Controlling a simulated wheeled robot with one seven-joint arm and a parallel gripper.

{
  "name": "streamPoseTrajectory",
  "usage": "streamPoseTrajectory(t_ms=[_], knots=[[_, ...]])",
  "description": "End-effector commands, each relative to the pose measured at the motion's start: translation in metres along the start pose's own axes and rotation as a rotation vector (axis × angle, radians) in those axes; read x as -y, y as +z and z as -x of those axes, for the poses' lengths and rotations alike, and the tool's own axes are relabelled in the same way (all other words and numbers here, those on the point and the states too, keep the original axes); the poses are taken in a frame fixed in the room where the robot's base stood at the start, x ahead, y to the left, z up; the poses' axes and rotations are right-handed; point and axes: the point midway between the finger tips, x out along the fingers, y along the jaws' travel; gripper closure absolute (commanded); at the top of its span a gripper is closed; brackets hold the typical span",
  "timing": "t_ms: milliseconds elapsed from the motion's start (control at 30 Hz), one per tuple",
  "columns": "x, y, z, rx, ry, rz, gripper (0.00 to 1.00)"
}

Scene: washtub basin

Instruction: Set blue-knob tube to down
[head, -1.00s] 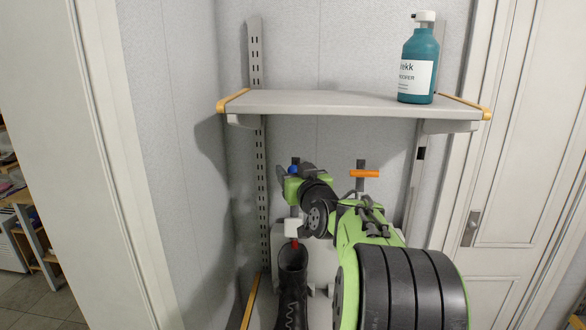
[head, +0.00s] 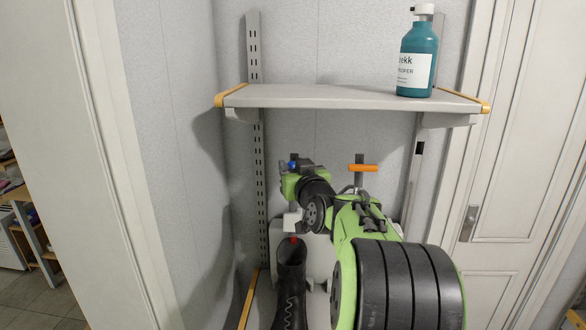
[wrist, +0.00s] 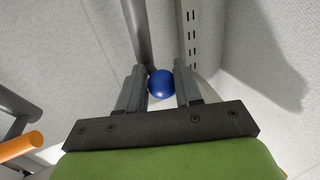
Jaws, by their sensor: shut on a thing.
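The blue knob (head: 291,165) sits by a grey upright tube (head: 294,157) against the back wall, below the shelf. In the wrist view, the blue knob (wrist: 161,84) is between my two fingers, with the grey tube (wrist: 138,35) beyond it. My gripper (wrist: 160,86) is shut on the blue knob; it also shows in the head view (head: 293,168), reaching in from the right. My wrist and arm hide part of the tube. A white block (head: 292,221) with a red tip is below my gripper.
A black boot (head: 291,285) stands below the white block. An orange handle (head: 363,168) on a second grey bar is to the right; it also shows in the wrist view (wrist: 20,146). A shelf (head: 350,98) with a teal bottle (head: 418,60) is above.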

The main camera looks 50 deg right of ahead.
Motion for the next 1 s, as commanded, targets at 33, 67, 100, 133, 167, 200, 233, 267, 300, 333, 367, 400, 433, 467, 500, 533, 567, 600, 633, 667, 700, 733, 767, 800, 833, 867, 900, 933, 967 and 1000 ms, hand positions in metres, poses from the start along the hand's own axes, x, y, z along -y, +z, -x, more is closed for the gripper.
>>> streamPoseTrajectory(t_ms=[33,67,100,133,167,200,233,267,300,333,367,400,433,467,500,533,567,600,633,667,700,733,767,800,833,867,900,933,967,1000], knots=[[0.002,0.012,0.001,0.001,-0.003,0.000,1.00],[0.002,0.018,0.003,0.001,-0.003,0.001,1.00],[0.003,0.025,0.004,0.000,-0.003,0.001,1.00],[0.004,0.031,0.005,0.000,-0.003,0.001,1.00],[0.004,0.036,0.007,0.001,-0.003,0.002,1.00],[0.005,0.043,0.008,0.001,-0.003,0.001,1.00],[0.005,0.048,0.010,0.001,-0.003,0.002,1.00],[0.006,0.053,0.011,0.001,-0.003,0.002,1.00],[0.007,0.059,0.013,0.001,-0.005,0.002,1.00],[0.008,0.064,0.014,0.001,-0.004,0.001,1.00],[0.008,0.068,0.015,0.001,-0.004,0.001,1.00],[0.009,0.073,0.017,0.002,-0.004,0.001,1.00],[0.009,0.076,0.018,0.002,-0.004,0.001,1.00],[0.009,0.079,0.018,0.002,-0.004,0.001,1.00],[0.010,0.081,0.019,0.002,-0.004,0.001,1.00],[0.010,0.083,0.020,0.002,-0.004,0.000,1.00],[0.010,0.084,0.021,0.002,-0.004,0.000,1.00],[0.010,0.085,0.021,0.002,-0.004,-0.001,1.00],[0.010,0.085,0.021,0.002,-0.004,-0.001,1.00],[0.010,0.085,0.021,0.002,-0.004,-0.001,1.00],[0.010,0.084,0.022,0.002,-0.003,-0.001,1.00],[0.010,0.084,0.022,0.002,-0.003,-0.001,1.00],[0.010,0.083,0.022,0.002,-0.003,-0.001,1.00],[0.010,0.083,0.022,0.002,-0.003,-0.001,1.00],[0.010,0.083,0.022,0.002,-0.004,-0.001,1.00],[0.010,0.083,0.022,0.002,-0.004,-0.002,1.00],[0.010,0.083,0.022,0.002,-0.004,-0.002,1.00],[0.010,0.083,0.022,0.002,-0.004,-0.002,1.00],[0.010,0.083,0.021,0.002,-0.004,-0.002,0.64],[0.010,0.082,0.021,0.002,-0.004,-0.002,0.58]])
